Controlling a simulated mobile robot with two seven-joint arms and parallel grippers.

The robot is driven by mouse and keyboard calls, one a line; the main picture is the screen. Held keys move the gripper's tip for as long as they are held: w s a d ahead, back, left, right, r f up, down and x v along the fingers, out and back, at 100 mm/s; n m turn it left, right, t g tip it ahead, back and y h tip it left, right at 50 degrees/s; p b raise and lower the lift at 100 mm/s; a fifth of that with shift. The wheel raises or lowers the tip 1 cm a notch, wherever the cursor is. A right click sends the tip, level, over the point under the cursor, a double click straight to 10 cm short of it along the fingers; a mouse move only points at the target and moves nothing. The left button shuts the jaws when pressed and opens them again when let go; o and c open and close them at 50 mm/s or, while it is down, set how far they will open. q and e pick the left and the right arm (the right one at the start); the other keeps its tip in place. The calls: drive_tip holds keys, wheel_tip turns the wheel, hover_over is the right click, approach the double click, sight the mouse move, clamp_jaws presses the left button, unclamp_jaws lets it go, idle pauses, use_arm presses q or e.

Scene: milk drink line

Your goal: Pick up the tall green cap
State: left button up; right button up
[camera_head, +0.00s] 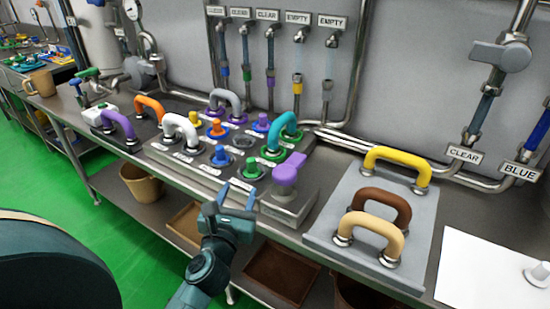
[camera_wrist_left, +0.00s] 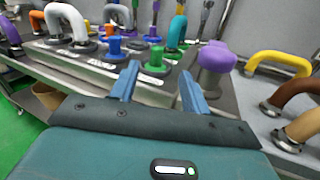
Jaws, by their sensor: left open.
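The tall green cap (camera_head: 251,168) stands upright at the front right of the metal cap panel (camera_head: 172,160). In the left wrist view the green cap (camera_wrist_left: 155,58) shows between and beyond my fingertips. My left gripper (camera_head: 237,194) is open and empty, in front of the panel's front edge and apart from the cap. Its two blue fingers (camera_wrist_left: 160,72) also show in the left wrist view. My right gripper is not in view.
Blue caps (camera_head: 221,156) and an orange cap (camera_head: 215,127) stand near the green one. A teal handle (camera_head: 284,130) rises behind it. A purple knob (camera_head: 285,173) on a metal block is just right. A grey board (camera_head: 335,205) with yellow, brown and tan handles lies further right.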

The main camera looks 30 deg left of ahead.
sight(250, 164)
use_arm(q)
drive_tip(key=shift+n, duration=0.7)
drive_tip(key=x, duration=0.7)
drive_tip(key=shift+w+a+f+p, duration=0.1)
drive_tip(key=shift+w+a+p, duration=0.05)
drive_tip(key=shift+w+p, duration=0.15)
drive_tip(key=x, duration=0.4)
drive_tip(key=f+x, duration=0.1)
drive_tip(key=x, duration=0.1)
drive_tip(key=shift+w+a+r, duration=0.1)
drive_tip(key=shift+w+a, duration=0.05)
drive_tip(key=shift+c, duration=0.6)
clamp_jaws()
